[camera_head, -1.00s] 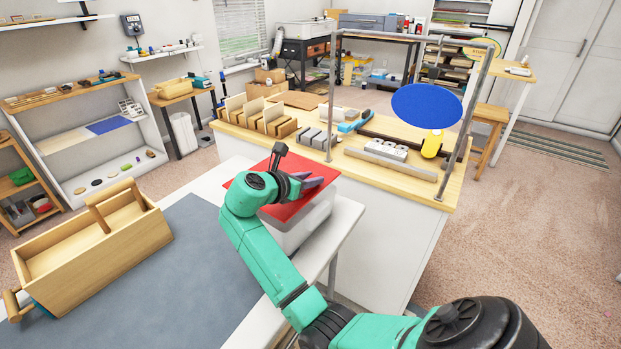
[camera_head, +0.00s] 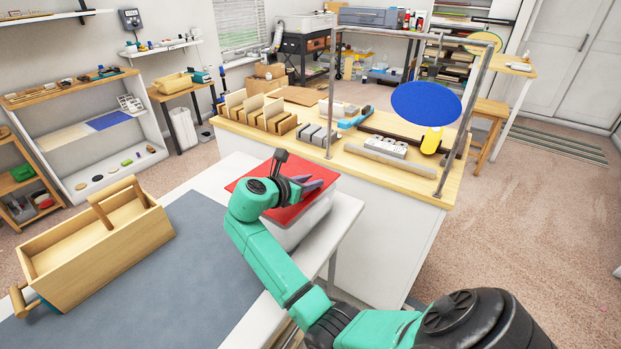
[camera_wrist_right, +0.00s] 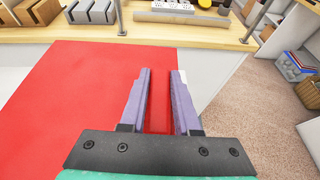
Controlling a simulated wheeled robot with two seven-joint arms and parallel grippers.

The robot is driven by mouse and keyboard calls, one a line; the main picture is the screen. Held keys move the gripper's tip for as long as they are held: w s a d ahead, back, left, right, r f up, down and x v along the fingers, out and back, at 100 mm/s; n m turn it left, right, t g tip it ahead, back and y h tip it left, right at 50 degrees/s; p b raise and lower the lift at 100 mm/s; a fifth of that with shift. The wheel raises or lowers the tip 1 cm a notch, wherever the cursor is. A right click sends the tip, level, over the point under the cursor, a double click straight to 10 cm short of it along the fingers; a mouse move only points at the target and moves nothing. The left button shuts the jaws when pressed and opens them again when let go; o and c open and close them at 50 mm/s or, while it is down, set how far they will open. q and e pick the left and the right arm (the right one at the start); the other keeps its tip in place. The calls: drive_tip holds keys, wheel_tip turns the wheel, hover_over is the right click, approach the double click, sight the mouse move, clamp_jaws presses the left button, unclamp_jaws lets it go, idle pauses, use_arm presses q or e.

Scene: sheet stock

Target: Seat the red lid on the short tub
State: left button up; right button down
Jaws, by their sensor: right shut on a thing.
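The red lid (camera_head: 283,215) is a flat square sheet in the head view, over the pale tub (camera_head: 303,232) near the right end of the white table. Whether the lid touches the rim all round or sits slightly above it, I cannot tell. My right gripper (camera_head: 314,185) is at the lid with its purple fingers shut on a red part of it. In the right wrist view the lid (camera_wrist_right: 65,100) spreads left of the fingers (camera_wrist_right: 161,78), with a red strip between them. My arm hides part of the lid and tub. My left gripper is not in view.
A wooden tote (camera_head: 95,250) stands on the grey mat (camera_head: 205,260) at left. Behind the tub is a wood-topped bench (camera_head: 400,185) with blocks, a metal frame and a blue disc (camera_head: 427,104). Bare mat lies between tote and my arm.

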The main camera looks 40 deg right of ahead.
drive_tip(key=shift+f, duration=0.15)
drive_tip(key=shift+f, duration=0.15)
drive_tip(key=shift+f, duration=0.6)
idle(0.4)
drive_tip(key=shift+p, duration=0.65)
drive_tip(key=shift+f, duration=0.2)
